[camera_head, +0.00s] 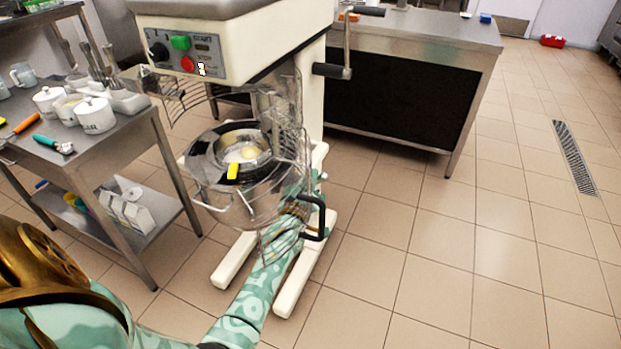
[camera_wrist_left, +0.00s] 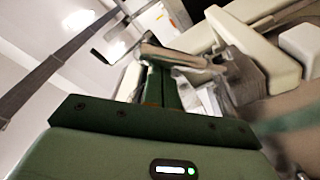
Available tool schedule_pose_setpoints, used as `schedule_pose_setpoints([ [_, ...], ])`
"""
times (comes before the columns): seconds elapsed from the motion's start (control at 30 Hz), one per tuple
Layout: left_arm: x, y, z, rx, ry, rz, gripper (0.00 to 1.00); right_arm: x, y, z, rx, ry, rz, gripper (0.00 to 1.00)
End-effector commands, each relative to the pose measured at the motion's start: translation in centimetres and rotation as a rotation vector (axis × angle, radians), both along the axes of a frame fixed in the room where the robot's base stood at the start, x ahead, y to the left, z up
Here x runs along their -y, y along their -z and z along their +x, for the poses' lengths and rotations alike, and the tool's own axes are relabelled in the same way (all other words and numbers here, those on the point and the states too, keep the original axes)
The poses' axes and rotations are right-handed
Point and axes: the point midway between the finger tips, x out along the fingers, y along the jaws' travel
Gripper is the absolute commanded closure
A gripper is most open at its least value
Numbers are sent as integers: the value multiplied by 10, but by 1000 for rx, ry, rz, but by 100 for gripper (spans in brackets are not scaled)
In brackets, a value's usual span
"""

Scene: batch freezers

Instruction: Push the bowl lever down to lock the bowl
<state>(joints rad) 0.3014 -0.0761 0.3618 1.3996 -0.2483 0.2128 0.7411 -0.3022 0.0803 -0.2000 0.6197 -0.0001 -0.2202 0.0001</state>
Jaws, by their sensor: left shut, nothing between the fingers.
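The bowl lever cannot be told for certain. A black handle (camera_head: 315,222) stands at the bowl's right side, close to my left wrist. A crank (camera_head: 346,50) with a black grip is higher on the mixer's side. My left gripper (camera_head: 300,184) is at the bowl's right side, partly hidden behind the wire guard (camera_head: 300,140). In the left wrist view its green fingers (camera_wrist_left: 160,82) are shut and empty, near pale mixer parts. Contact cannot be told.
A steel side table (camera_head: 110,150) with white pots (camera_head: 95,115) and tools stands on the left. A steel counter (camera_head: 420,30) is behind the mixer. The mixer's cream feet (camera_head: 296,288) reach forward on the floor.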

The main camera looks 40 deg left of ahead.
Motion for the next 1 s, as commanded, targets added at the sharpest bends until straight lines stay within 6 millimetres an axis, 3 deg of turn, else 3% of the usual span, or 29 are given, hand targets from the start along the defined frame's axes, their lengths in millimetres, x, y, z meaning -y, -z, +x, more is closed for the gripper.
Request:
schedule_pose_setpoints([
  [0.57,9,8,2,-30,1,124,100,1,3,0,-2,0,-1,58],
  [1.0,27,33,7,-116,1,476,100,0,15,-5,-15,0,-1,58],
])
